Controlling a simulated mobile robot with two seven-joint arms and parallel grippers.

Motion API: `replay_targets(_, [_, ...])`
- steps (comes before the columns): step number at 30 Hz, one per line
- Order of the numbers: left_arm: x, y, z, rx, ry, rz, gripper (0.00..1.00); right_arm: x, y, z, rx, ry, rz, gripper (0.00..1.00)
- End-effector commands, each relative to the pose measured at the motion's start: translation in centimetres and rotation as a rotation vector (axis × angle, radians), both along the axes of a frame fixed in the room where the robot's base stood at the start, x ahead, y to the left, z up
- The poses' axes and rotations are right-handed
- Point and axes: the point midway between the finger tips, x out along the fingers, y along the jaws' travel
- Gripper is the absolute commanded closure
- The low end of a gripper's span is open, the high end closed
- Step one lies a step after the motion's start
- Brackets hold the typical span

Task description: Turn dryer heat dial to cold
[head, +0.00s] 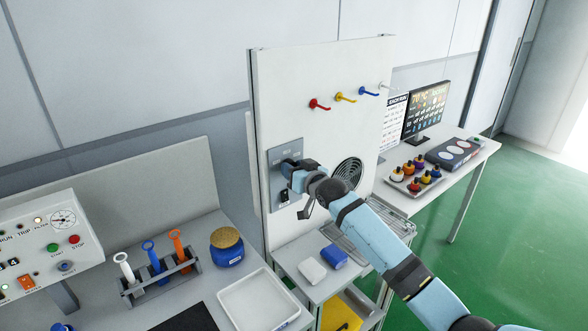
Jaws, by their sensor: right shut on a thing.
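A grey dryer control plate (276,157) is fixed to the left part of the white upright panel (345,75). My right gripper (291,166) reaches in from the lower right and is shut at the upper part of this plate, on what looks like the dark heat dial. The gripper hides most of the dial, so its setting cannot be read. A small black switch (284,196) sits lower on the plate, below the gripper. My left gripper does not show.
A round black fan grille (347,174) is right of my gripper. Red (319,104), yellow (345,97) and blue (368,91) hooks stick out above. Green floor is free at right.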

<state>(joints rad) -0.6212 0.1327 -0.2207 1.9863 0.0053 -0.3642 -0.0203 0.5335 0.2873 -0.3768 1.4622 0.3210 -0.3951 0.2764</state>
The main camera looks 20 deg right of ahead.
Motion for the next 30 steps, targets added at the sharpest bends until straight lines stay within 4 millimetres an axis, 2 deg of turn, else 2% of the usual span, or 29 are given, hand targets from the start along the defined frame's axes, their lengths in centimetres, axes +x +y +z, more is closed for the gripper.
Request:
replay_targets(14, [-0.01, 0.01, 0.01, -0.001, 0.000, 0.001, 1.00, 0.02, -0.05, 0.06, -0.014, -0.006, -0.001, 0.85])
replay_targets(15, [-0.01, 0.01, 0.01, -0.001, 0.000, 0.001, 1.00, 0.02, -0.05, 0.06, -0.014, -0.006, -0.001, 0.57])
replay_targets(18, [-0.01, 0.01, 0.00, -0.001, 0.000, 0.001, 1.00, 0.02, -0.04, 0.05, -0.013, -0.006, -0.001, 0.36])
replay_targets(26, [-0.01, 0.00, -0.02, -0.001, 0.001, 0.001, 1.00, -0.04, -0.03, 0.01, -0.012, -0.005, 0.000, 0.36])
replay_targets(30, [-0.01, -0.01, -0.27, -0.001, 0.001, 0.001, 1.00, -0.96, -0.29, -0.12, -0.013, -0.004, 0.000, 0.36])
